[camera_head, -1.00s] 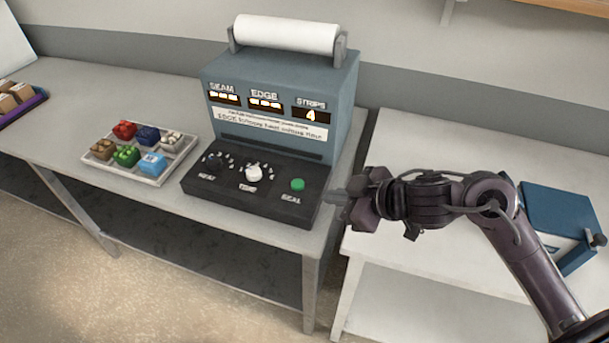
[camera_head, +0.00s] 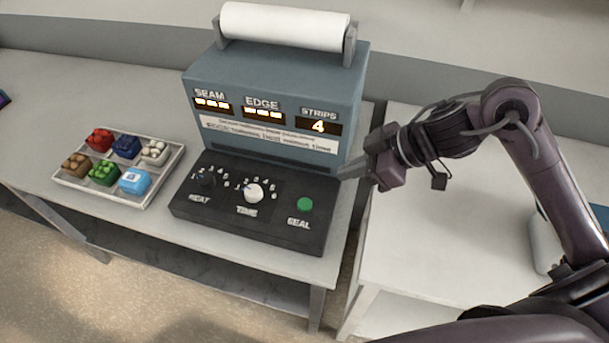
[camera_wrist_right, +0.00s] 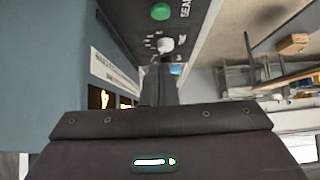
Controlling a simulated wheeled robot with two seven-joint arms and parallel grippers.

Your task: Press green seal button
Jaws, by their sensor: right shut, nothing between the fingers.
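The green seal button (camera_head: 305,204) is on the right of the black control panel (camera_head: 225,222) at the machine's front. It also shows at the top of the right wrist view (camera_wrist_right: 160,12). My right gripper (camera_head: 345,174) is shut and empty. In the head view its fingertips are at the panel's right rear corner, above and right of the button and apart from it. My left gripper is in no view.
The blue-grey sealing machine (camera_head: 280,85) carries a white roll (camera_head: 283,25) on top. A white time knob (camera_head: 253,193) and a dark heat knob (camera_head: 207,179) sit left of the button. A tray (camera_head: 120,195) of coloured blocks stands at left. The right table (camera_head: 420,245) is mostly clear.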

